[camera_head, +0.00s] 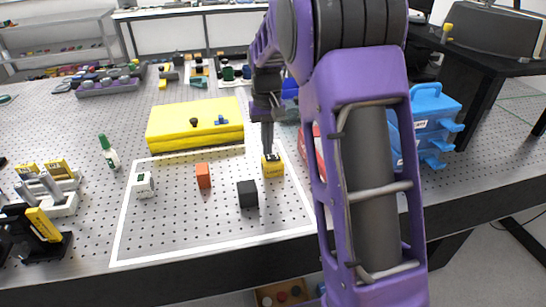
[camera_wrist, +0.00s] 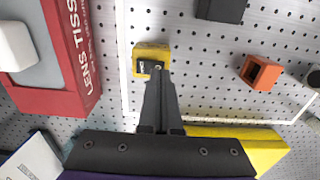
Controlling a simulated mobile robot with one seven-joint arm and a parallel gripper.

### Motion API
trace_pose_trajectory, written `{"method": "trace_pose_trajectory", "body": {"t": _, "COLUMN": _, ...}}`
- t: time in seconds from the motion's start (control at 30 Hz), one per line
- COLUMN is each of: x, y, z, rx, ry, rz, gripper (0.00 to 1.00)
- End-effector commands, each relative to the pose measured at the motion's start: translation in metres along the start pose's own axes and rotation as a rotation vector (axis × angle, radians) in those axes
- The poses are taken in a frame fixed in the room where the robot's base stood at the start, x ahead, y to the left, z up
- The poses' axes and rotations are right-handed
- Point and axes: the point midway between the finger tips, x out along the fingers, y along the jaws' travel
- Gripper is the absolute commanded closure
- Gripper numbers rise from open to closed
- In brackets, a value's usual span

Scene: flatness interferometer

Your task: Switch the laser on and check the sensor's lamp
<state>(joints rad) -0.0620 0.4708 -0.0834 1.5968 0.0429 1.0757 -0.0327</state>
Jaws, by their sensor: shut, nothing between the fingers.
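The laser (camera_head: 273,168) is a small yellow block with a dark label on its front, at the right of the white-outlined area. It also shows in the wrist view (camera_wrist: 150,50). My gripper (camera_head: 267,150) is shut and empty, pointing down at the laser's top; in the wrist view its fingertips (camera_wrist: 158,72) overlap the laser's edge. I cannot tell whether they touch it. A small white block (camera_head: 144,185) with a dark, greenish mark, apparently the sensor, stands at the outline's left. Its lamp is too small to read.
An orange hollow block (camera_head: 203,176) and a black cube (camera_head: 248,194) stand between laser and white block. A yellow case (camera_head: 195,138) lies behind. A red lens tissue box (camera_wrist: 75,60) and blue drawers (camera_head: 432,120) are near my arm. The front of the outlined area is clear.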

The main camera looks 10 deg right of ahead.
Motion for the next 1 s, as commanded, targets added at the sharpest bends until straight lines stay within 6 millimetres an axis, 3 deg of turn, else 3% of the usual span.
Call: {"method": "trace_pose_trajectory", "body": {"t": 1.0, "x": 0.013, "y": 0.0, "z": 0.0, "rx": 0.0, "ry": 0.0, "rz": 0.0, "gripper": 1.0}}
